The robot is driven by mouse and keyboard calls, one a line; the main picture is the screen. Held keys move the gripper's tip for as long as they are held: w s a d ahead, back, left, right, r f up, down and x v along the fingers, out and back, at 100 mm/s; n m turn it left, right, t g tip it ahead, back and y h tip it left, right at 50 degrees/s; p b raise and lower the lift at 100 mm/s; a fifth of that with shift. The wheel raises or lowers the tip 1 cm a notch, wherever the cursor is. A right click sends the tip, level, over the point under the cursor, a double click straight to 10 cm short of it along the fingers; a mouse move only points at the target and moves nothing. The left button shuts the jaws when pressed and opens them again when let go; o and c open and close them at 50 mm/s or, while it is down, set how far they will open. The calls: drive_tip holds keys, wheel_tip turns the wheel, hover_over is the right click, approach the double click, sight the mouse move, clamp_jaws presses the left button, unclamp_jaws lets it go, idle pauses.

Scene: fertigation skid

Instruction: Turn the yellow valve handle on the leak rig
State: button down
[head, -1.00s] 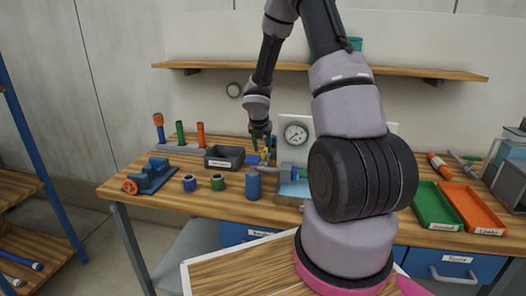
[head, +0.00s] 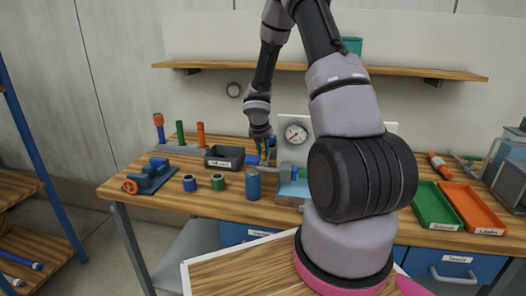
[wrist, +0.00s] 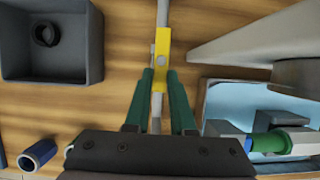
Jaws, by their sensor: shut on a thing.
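The yellow valve handle (wrist: 162,46) shows in the wrist view on a thin grey pipe (wrist: 162,12), at the top middle over the wooden bench. My gripper (wrist: 162,76) has its two green fingers on either side of the handle's near end and is shut on it. In the head view my gripper (head: 263,156) reaches down at the back of the bench, left of the white gauge panel of the leak rig (head: 297,133).
A dark open bin (head: 224,158) stands close left of my gripper. A light blue tray (wrist: 215,100) with a grey and green fitting (wrist: 275,143) lies to the right. A shelf (head: 215,65) runs above.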

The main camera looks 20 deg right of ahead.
drive_tip(key=m, duration=0.2)
drive_tip(key=m+g+h, duration=0.1)
drive_tip(key=m, duration=0.1)
drive_tip(key=shift+w+a, duration=0.4)
drive_tip(key=shift+w+m+g, duration=0.5)
drive_tip(key=shift+m+g, duration=0.35)
drive_tip(key=shift+m, duration=1.4)
drive_tip(key=shift+w+m+g, duration=0.5)
drive_tip(key=shift+m+g, duration=0.4)
drive_tip(key=shift+m, duration=1.4)
drive_tip(key=shift+w+m+g, duration=0.5)
drive_tip(key=shift+m+g, duration=0.35)
drive_tip(key=shift+m, duration=1.4)
drive_tip(key=shift+d, duration=0.1)
drive_tip(key=c, duration=0.8)
unclamp_jaws()
drive_tip(key=shift+o, duration=0.2)
